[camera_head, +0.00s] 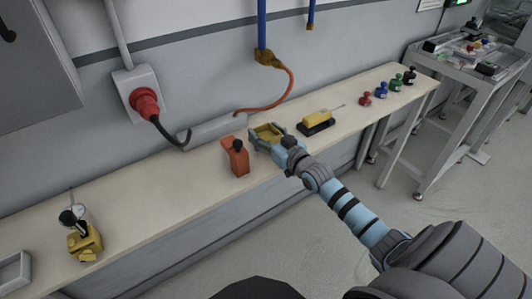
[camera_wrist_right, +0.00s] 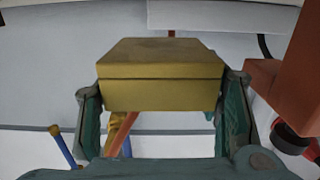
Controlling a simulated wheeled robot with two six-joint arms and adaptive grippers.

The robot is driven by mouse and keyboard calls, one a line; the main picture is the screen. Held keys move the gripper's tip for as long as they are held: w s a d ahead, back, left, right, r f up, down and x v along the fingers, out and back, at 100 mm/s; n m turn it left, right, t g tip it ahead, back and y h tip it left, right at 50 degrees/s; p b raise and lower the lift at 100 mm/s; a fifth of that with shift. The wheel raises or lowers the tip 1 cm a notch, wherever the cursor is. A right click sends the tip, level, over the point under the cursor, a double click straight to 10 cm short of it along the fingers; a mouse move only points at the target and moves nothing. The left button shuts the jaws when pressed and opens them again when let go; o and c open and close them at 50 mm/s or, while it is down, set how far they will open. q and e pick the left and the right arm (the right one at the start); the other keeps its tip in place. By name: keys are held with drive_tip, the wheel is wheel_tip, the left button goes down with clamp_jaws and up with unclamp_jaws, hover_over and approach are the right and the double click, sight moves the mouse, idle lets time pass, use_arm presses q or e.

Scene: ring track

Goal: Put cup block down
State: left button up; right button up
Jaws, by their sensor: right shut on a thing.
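The cup block, a yellow-brass block with a hollow top (camera_head: 268,131), is between the fingers of my right gripper (camera_head: 266,138) over the back half of the long bench. In the right wrist view the block (camera_wrist_right: 160,75) fills the space between the two fingers (camera_wrist_right: 160,95), which are shut on its sides. I cannot tell whether its underside touches the bench. My left gripper is not in view.
An orange block with a black knob (camera_head: 236,157) stands close left of my right gripper. A yellow-and-black device (camera_head: 315,123) lies to its right. Several coloured knobbed pieces (camera_head: 381,90) stand farther right. The bench (camera_head: 160,205) is clear toward the yellow fixture (camera_head: 85,242).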

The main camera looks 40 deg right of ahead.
wheel_tip(320, 180, down, 4)
drive_tip(key=b, duration=0.3)
drive_tip(key=shift+r, duration=0.15)
drive_tip(key=o, duration=1.2)
